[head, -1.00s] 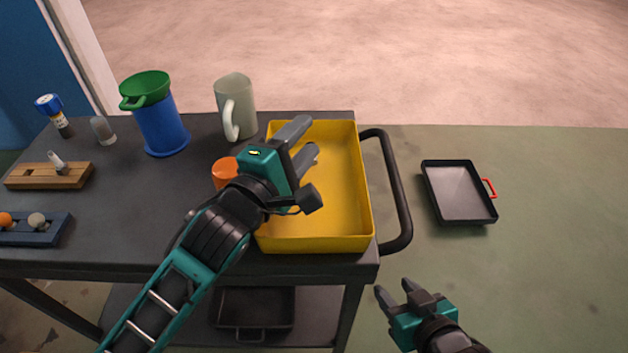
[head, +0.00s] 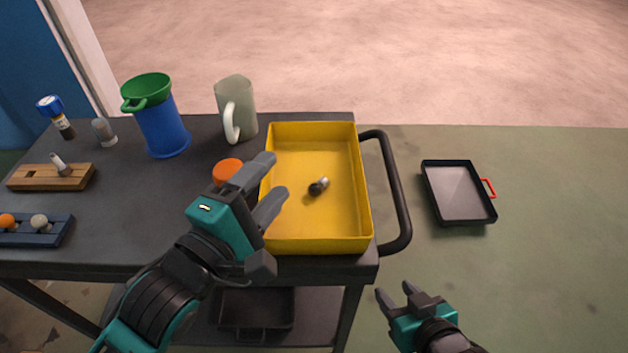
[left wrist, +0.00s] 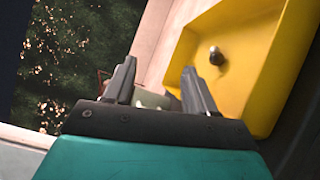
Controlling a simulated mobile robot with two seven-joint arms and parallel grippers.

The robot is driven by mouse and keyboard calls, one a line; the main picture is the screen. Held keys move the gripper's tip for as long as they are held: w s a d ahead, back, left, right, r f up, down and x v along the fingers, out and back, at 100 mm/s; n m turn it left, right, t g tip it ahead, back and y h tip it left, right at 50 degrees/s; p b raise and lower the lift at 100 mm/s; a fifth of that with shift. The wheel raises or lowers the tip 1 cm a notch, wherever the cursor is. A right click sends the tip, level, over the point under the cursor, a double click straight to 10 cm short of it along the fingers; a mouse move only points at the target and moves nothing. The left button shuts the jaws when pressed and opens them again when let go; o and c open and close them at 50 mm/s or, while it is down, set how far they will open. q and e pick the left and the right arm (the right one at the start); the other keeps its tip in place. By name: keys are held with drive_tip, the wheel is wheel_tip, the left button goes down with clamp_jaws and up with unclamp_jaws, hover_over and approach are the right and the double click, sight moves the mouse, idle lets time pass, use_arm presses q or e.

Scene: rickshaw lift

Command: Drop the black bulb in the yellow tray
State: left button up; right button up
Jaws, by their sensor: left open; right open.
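The black bulb (head: 316,188), with a pale metal end, lies on its side on the floor of the yellow tray (head: 345,225). It also shows in the left wrist view (left wrist: 217,57), inside the tray (left wrist: 265,75). The tray sits at the right end of the dark cart top. My left gripper (head: 268,183) is open and empty, over the tray's left edge, apart from the bulb. It also shows open in the left wrist view (left wrist: 157,88). My right gripper (head: 397,296) is open and empty, to the right of the cart, low in the head view.
On the cart (head: 110,220) stand a blue cup with a green top (head: 160,125), a pale mug (head: 236,105), an orange-topped item (head: 228,170), a wooden block (head: 50,177) and a dark blue holder (head: 35,230). A black handle (head: 395,190) sticks out right. A dark tray (head: 458,190) lies beyond.

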use_arm(q)
drive_tip(key=shift+v, duration=1.8)
use_arm(e)
drive_tip(key=shift+d, duration=0.1)
drive_tip(key=shift+s, duration=0.1)
